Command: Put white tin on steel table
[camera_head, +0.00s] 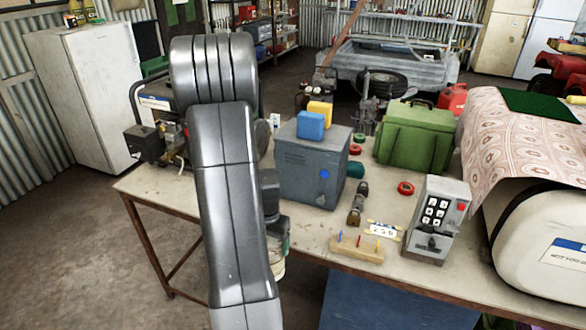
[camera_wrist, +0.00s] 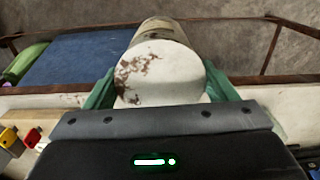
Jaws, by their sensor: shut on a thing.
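My gripper (camera_head: 284,238) is shut on the white tin (camera_head: 278,268), largely hidden behind my arm in the head view. In the wrist view, the green fingers of my gripper (camera_wrist: 160,88) hold both sides of the tin (camera_wrist: 165,68), whose pale round end has rust-brown patches. The tin shows at the front edge of the table (camera_head: 165,190), which has a worn pale top and rusty steel legs. The table edge also crosses the wrist view (camera_wrist: 285,92). I cannot tell whether the tin touches the table.
The table holds a grey-blue metal box (camera_head: 305,170), a green case (camera_head: 415,138), a keypad unit (camera_head: 437,222) and a wooden block with pegs (camera_head: 357,248). A white cooler (camera_head: 530,240) under a patterned cloth is at right. Bare tabletop shows at left and between items.

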